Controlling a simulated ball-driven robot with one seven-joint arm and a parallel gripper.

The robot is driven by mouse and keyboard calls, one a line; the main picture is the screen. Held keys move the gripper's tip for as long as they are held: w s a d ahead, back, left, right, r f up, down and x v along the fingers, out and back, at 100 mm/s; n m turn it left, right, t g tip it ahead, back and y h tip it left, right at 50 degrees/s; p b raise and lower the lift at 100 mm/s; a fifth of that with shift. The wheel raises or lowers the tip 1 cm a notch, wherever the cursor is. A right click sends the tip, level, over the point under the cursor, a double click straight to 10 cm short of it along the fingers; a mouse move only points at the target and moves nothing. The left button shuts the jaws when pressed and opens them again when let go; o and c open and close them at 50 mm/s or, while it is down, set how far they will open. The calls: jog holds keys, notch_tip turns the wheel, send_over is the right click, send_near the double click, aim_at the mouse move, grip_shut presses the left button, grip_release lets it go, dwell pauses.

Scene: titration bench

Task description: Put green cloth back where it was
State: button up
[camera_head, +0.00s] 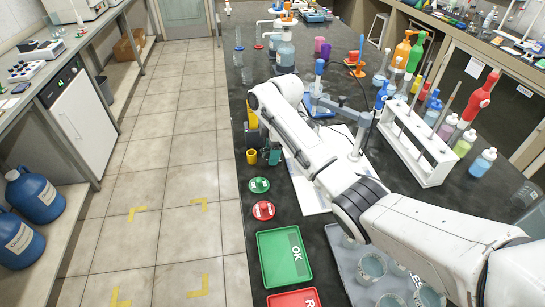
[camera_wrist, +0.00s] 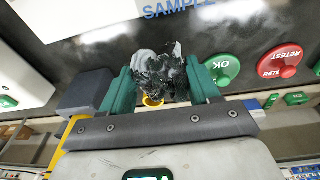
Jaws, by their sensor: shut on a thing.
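My gripper (camera_wrist: 160,72) has teal fingers on either side of a dark, crumpled, cloth-like thing (camera_wrist: 168,80) in the wrist view. It looks black to grey there, and I cannot make out any green on it. In the head view my gripper (camera_head: 268,156) is low over the black bench, near its left edge. The held thing cannot be made out in that view. No cloth that is plainly green shows in either view.
A green OK disc (camera_head: 259,185) and a red disc (camera_head: 263,211) lie near the gripper, with a green OK tray (camera_head: 284,257) in front. A yellow cup (camera_head: 252,156) is beside the gripper. A white rack (camera_head: 430,167) stands right of my arm.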

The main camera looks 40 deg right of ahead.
jog(key=shift+f+p, duration=0.3)
jog(key=shift+f, duration=1.2)
jog(key=shift+f, duration=0.15)
jog(key=o, duration=1.1)
